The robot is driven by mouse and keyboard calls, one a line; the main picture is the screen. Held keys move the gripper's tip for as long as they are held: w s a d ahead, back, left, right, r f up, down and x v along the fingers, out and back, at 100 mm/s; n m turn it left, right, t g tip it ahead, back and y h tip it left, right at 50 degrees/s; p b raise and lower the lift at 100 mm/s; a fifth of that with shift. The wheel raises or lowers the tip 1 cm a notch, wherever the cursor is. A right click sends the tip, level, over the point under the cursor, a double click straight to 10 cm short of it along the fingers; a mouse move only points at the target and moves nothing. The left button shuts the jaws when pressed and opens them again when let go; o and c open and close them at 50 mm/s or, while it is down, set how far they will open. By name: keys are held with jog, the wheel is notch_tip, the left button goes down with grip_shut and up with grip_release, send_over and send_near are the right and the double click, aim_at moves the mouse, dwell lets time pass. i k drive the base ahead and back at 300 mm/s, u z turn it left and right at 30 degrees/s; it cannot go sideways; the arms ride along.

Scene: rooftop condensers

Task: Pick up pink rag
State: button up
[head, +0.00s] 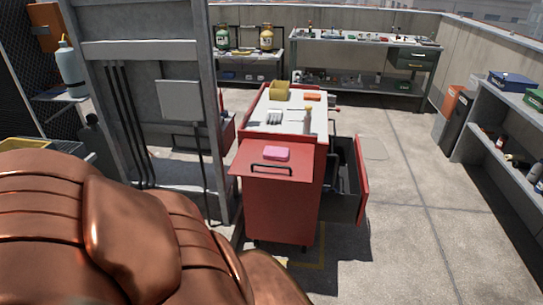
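A small pink item (276,153), which looks like the folded pink rag, lies flat on the red front shelf of a red tool cart (280,210). It is behind a dark handle on that shelf and nothing covers it. My gripper is not in the head view. Large copper-coloured parts, likely my own arm, fill the lower left.
The cart's white top holds a yellow bin (279,90), an orange item (313,97), a pale glove-like item (273,117) and a bottle (307,120). An open drawer (347,180) juts right. A grey metal frame (150,110) stands left. Floor right of the cart is clear.

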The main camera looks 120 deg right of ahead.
aim_at(270, 153)
jog(key=z, duration=3.2)
jog(key=i, duration=1)
